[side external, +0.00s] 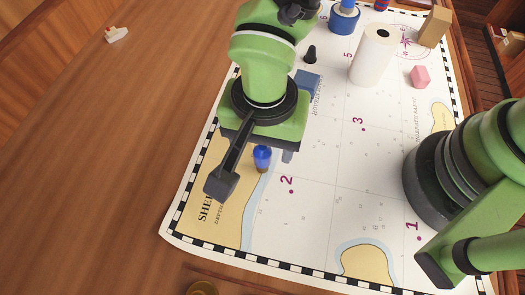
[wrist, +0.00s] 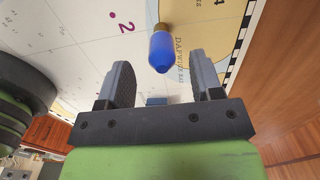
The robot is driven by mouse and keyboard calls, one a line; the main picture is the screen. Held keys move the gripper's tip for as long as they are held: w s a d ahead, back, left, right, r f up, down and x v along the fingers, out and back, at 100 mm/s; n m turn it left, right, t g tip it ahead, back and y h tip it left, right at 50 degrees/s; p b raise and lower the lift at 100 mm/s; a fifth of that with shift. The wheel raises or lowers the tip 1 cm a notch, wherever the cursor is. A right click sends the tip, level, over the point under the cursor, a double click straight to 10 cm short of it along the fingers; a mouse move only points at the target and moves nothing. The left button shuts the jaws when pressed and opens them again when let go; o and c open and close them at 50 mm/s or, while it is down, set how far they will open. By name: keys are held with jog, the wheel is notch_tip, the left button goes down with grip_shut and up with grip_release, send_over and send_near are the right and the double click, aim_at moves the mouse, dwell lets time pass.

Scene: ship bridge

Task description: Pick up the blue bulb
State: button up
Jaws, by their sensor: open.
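The blue bulb (side external: 262,155) is on the chart, at the edge of the tan land area, in the side external view. In the wrist view the bulb (wrist: 162,50) shows its blue glass toward me and its brass-coloured base away from me. My gripper (side external: 252,171) is open and empty, with its fingers on either side of the bulb in the side external view. In the wrist view the gripper (wrist: 160,82) has the bulb beyond its fingertips, between their lines. I cannot tell how high the fingers are above the chart.
The chart (side external: 330,205) lies on a wooden table (side external: 120,150). A white roll (side external: 372,55), a pink block (side external: 420,77), a tan block (side external: 435,27), a black pawn-like piece (side external: 310,53) and a blue block (side external: 307,84) stand farther back. The chart's front middle is clear.

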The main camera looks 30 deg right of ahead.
aim_at(262, 157)
notch_tip(262, 157, down, 4)
jog(key=shift+f, duration=0.25)
jog(key=c, duration=1)
jog(key=shift+a+r, duration=0.1)
